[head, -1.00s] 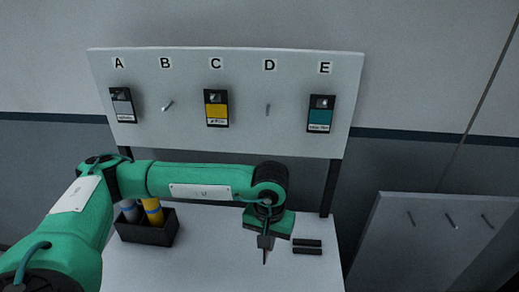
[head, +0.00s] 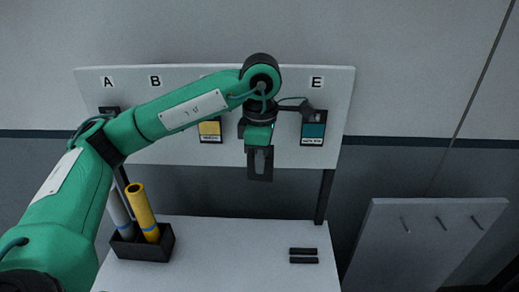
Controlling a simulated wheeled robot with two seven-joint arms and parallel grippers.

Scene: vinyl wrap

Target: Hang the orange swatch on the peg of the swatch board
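The swatch board (head: 185,150) is a pale upright panel with letters along its top; A, B and E show. No clearly orange swatch is in view. A yellow swatch (head: 210,129) hangs under where C was, its upper part behind my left arm. A teal swatch (head: 313,130) hangs under E. A dark swatch (head: 109,110) under A is mostly covered by my arm. My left gripper (head: 260,177) points down in front of the board, between the yellow and teal swatches. Its dark fingers are too small to read, and the D peg is hidden. My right gripper is not in view.
A white table (head: 230,255) stands below. On it are a black box (head: 140,248) with a yellow roll (head: 142,212) and a grey roll (head: 118,212), and two dark bars (head: 303,251). A grey panel with three pegs (head: 420,245) stands at right.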

